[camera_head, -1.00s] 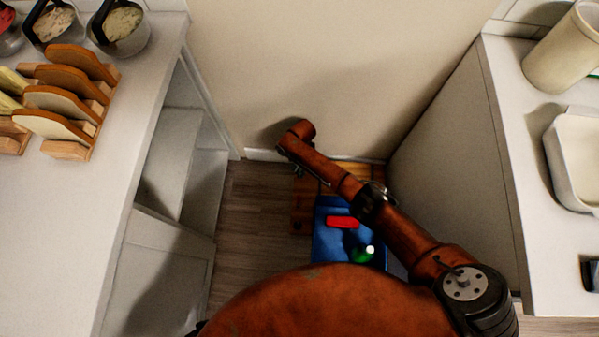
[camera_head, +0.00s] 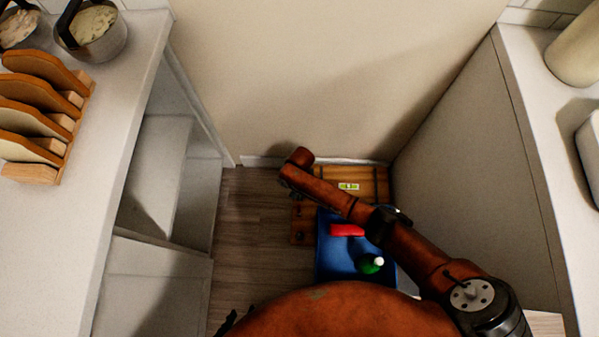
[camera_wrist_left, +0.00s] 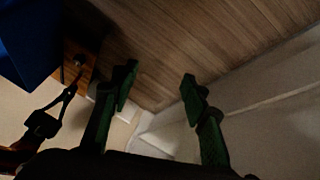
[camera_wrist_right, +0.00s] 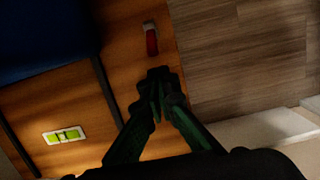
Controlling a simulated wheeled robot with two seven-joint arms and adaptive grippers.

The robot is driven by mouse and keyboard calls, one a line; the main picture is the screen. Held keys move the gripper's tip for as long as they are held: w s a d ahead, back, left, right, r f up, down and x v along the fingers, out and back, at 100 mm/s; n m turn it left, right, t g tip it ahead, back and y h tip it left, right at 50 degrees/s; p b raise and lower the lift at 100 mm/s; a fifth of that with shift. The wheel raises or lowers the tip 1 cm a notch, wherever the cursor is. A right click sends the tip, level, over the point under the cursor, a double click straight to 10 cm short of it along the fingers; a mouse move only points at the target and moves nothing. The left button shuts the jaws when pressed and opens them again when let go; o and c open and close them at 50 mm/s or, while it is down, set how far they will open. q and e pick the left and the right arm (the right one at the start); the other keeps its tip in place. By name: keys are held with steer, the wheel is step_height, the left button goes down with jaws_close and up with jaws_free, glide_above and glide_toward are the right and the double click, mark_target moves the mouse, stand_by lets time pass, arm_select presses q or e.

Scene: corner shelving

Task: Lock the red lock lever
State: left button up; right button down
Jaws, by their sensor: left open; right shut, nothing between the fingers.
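The red lock lever (camera_wrist_right: 151,40), a small red piece with a pale end, is on the wooden board (camera_wrist_right: 125,75) in the right wrist view. My right gripper (camera_wrist_right: 158,76) is shut and empty, its tips just below the lever in that picture; I cannot tell whether they touch. In the head view my right arm reaches over the board (camera_head: 378,178), and I cannot make out the lever there. My left gripper (camera_wrist_left: 160,84) is open and empty above the wood floor in the left wrist view.
A blue bin (camera_head: 332,262) on the board holds a red item (camera_head: 347,230) and a green item (camera_head: 369,264). A yellow-green level vial (camera_head: 348,186) is on the board. Counters (camera_head: 90,180) stand left and right, with a wall behind. Floor (camera_head: 245,225) is clear left of the board.

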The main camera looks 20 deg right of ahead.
steer(key=shift+s+a+r, duration=0.25)
steer(key=shift+s+r, duration=0.05)
steer(key=shift+s, duration=0.4)
